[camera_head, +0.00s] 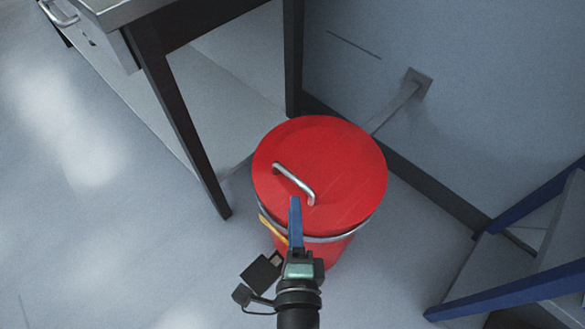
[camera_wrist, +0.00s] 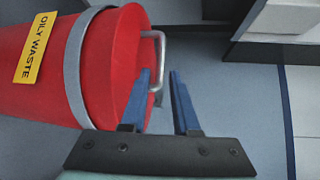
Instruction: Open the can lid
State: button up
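A red can (camera_head: 285,240) with a closed, flat red lid (camera_head: 345,165) stands on the floor in the head view. A silver bar handle (camera_head: 294,184) sits on top of the lid. In the wrist view the can (camera_wrist: 40,95) appears on its side, with a yellow "OILY WASTE" label (camera_wrist: 35,47) and the handle (camera_wrist: 159,50) at the lid's face. My gripper (camera_head: 295,200) is over the lid's near edge, close to the handle. In the wrist view its blue fingers (camera_wrist: 160,73) are apart, with the handle's lower end appearing between them. Contact cannot be told.
A dark-legged table (camera_head: 180,115) stands left of and behind the can. A wall (camera_head: 450,70) with a small plate and pipe (camera_head: 418,84) is behind it. Blue-framed steps or shelving (camera_head: 520,285) stand at the lower right. The floor at left (camera_head: 90,200) is clear.

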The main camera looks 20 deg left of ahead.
aim_at(292, 166)
jog(key=p+x, duration=0.1)
jog(key=x, duration=1)
jog(key=shift+w+a, duration=0.15)
jog(key=shift+w, duration=0.2)
grip_shut()
dwell(0.9)
